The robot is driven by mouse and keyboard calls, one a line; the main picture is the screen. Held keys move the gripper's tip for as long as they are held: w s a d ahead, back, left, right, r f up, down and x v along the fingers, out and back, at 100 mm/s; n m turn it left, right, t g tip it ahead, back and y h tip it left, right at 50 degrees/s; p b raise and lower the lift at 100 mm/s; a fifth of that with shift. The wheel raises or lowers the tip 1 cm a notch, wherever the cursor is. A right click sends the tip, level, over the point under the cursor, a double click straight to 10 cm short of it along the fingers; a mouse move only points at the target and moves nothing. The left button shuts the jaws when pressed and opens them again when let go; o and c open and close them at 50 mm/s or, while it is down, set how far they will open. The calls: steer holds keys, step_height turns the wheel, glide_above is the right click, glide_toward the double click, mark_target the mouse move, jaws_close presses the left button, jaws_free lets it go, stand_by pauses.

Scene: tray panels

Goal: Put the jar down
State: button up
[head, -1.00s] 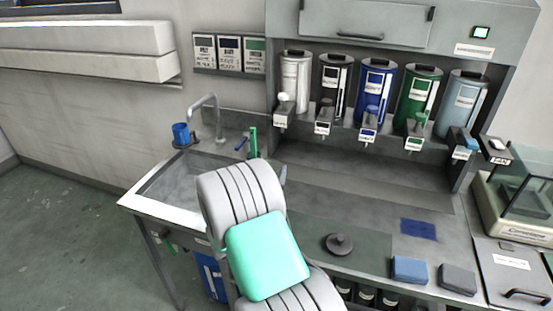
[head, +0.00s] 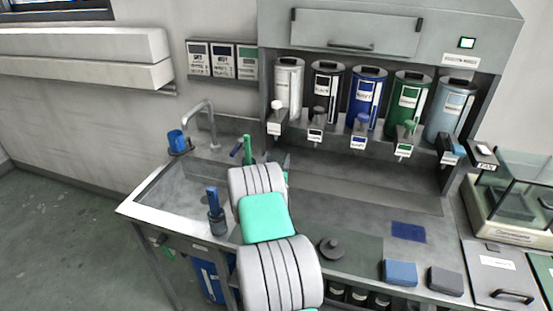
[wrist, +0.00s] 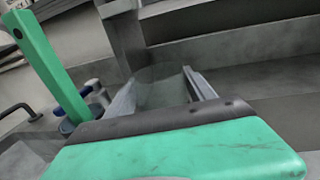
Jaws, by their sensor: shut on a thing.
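The jar (wrist: 160,88) shows in the wrist view as a clear, greenish glass shape between the two pale fingers of my gripper (wrist: 162,92), which is shut on it. The green and dark hand of my gripper hides its lower part. I cannot tell whether the jar touches the counter. In the head view my arm covers the gripper and the jar almost wholly. A dark round lid with a knob (head: 330,248) lies on the counter, right of my arm.
A sink (head: 165,190) is at left. A blue-handled tool in a dark cup (head: 217,222) stands beside my arm. Several dispensers (head: 366,98) line the back. A blue block (head: 399,273) and grey block (head: 445,281) lie front right. A flat blue pad (head: 408,232) lies behind them.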

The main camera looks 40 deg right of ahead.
steer(key=shift+f, duration=0.1)
steer(key=o, duration=1.9)
steer(key=shift+c, duration=0.2)
steer(key=b+v, duration=0.2)
steer(key=v, duration=1)
